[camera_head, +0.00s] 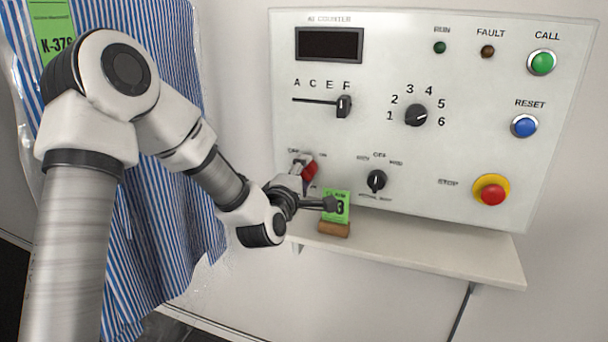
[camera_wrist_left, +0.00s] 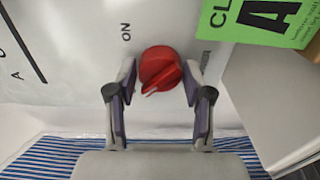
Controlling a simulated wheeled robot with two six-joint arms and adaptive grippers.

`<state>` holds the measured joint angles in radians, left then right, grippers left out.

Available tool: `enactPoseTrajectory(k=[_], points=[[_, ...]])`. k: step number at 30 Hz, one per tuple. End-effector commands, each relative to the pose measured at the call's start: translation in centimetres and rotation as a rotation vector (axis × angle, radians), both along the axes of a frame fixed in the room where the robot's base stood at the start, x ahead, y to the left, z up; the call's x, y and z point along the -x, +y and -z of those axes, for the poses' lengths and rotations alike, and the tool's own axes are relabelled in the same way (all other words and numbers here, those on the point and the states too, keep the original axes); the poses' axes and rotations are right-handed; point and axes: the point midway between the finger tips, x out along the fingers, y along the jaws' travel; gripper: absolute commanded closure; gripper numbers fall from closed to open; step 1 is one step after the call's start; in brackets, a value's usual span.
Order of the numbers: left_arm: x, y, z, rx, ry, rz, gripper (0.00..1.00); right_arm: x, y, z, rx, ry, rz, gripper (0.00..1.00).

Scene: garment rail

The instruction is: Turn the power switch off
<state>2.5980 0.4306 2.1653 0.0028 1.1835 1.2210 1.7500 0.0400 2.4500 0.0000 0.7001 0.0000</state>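The power switch is a red rotary knob (camera_head: 310,170) at the lower left of the white control panel. It also shows in the left wrist view (camera_wrist_left: 160,68), with the word ON printed beside it. Its exact setting is hard to read. My left gripper (camera_head: 307,184) is at the panel by the knob. In the left wrist view its two fingers (camera_wrist_left: 159,82) stand apart, one on each side of the knob, with small gaps showing. Part of the knob is hidden by a finger in the head view. My right gripper is not in view.
A green card on a wooden block (camera_head: 335,230) stands on the shelf (camera_head: 430,259), close to my left gripper. A black selector (camera_head: 376,181) and a red stop button (camera_head: 492,194) are further right. A striped garment (camera_head: 170,265) hangs behind my left arm.

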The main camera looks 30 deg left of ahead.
Motion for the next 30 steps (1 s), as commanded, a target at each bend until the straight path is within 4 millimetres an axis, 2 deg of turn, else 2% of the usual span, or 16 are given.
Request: enactPoseTrajectory(k=[11, 14, 22, 25, 30], points=[[0.2, -0.1, 0.0, -0.001, 0.001, 0.0, 0.27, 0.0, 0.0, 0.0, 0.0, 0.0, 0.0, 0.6], [1.3, -0.3, 0.0, 0.002, 0.001, 0.0, 0.27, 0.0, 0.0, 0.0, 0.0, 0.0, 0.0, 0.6], [6.4, -1.5, 0.1, 0.001, 0.002, 0.001, 0.27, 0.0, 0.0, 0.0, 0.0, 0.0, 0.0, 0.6], [7.2, -1.7, 0.1, 0.001, 0.002, 0.0, 0.27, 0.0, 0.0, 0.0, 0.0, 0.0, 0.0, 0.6], [7.3, -1.7, 0.0, 0.0, 0.001, 0.0, 0.27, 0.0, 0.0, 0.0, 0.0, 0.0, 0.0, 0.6]])
